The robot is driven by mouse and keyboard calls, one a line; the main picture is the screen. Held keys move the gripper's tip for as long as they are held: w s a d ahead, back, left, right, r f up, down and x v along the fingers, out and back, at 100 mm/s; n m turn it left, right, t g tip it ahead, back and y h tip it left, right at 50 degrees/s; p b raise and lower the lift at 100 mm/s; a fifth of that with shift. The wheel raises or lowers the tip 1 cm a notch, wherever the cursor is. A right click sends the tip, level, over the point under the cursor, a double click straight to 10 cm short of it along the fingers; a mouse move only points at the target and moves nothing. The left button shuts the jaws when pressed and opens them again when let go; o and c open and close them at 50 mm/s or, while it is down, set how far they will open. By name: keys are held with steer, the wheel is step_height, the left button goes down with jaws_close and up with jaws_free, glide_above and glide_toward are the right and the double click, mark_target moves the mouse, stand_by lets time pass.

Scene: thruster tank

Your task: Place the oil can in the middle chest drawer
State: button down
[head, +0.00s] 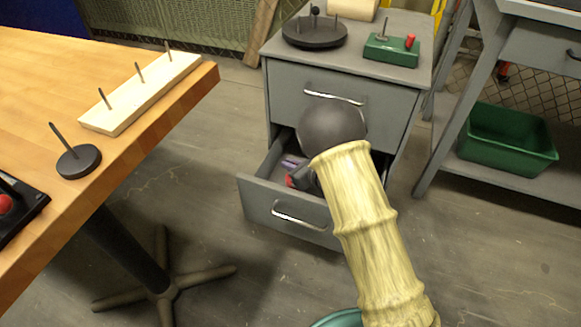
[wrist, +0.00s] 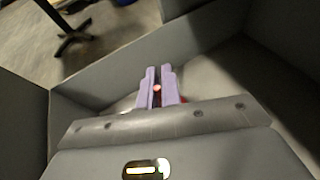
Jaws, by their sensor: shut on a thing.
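The grey chest has a shut upper drawer (head: 345,100) and an open drawer (head: 285,217) below it, pulled out toward the lower left. My gripper (head: 293,165) is inside the open drawer space, mostly hidden by my arm. In the wrist view its purple fingers (wrist: 160,87) are close together around a small red thing (wrist: 157,89), taken to be the oil can. Red also shows beside the fingers in the head view (head: 290,181). Most of the can is hidden, so its tilt and whether it touches the drawer floor cannot be told. The drawer walls (wrist: 120,75) surround the gripper.
The chest top holds a dark round stand (head: 314,34) and a green block with a red knob (head: 390,48). A wooden table (head: 60,60) with peg boards stands at left. A grey bench with a green bin (head: 507,140) stands at right.

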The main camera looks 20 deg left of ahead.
steer(key=c, duration=1.6)
jaws_free()
steer(key=shift+r, duration=0.2)
steer(key=p+v, duration=0.4)
steer(key=v, duration=0.8)
steer(key=shift+s+f, duration=0.1)
steer(key=shift+f, duration=0.05)
